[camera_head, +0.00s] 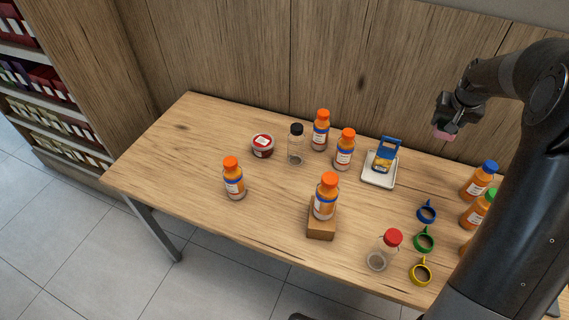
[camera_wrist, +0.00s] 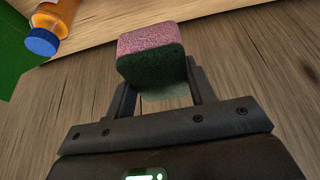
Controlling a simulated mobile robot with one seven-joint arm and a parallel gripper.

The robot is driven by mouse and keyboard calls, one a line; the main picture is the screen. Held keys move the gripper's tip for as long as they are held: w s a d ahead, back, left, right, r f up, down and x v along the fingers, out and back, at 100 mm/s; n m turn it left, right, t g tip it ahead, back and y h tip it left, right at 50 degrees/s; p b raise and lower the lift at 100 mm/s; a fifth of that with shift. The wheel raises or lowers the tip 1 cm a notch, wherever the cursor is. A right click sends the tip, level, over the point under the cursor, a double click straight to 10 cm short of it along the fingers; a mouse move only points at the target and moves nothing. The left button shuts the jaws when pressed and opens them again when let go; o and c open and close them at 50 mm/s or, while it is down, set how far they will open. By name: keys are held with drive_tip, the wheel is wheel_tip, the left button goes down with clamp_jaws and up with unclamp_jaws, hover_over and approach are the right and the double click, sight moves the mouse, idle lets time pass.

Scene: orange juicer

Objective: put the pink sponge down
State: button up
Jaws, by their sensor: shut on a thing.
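The pink sponge (camera_wrist: 151,53) has a pink face and a dark green side. In the wrist view it sits between the two fingers of my gripper (camera_wrist: 158,85), which is shut on it. In the head view my gripper (camera_head: 449,122) is at the upper right, with a bit of the pink sponge (camera_head: 442,134) showing below it. The sponge is held in the air near the wooden back wall, above the right part of the table (camera_head: 180,150).
A white tray (camera_head: 369,180) holds a blue and yellow item (camera_head: 385,155). Orange bottles (camera_head: 234,178), a clear red-capped bottle (camera_head: 384,250), a wooden block (camera_head: 321,230) and coloured rings (camera_head: 424,239) stand around. The table's left end is clear.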

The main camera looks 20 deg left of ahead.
drive_tip(key=w+a+n+y, duration=0.1)
drive_tip(key=a+n, duration=0.1)
drive_tip(key=a, duration=1.5)
drive_tip(key=n+g+y, duration=0.1)
drive_tip(key=n+y, duration=0.1)
drive_tip(key=n, duration=0.5)
hover_over(211, 170)
drive_tip(key=s+d, duration=0.1)
wheel_tip(211, 170, down, 17)
drive_tip(key=shift+s, duration=0.1)
drive_tip(key=shift+f, duration=2.2)
drive_tip(key=shift+f, duration=0.1)
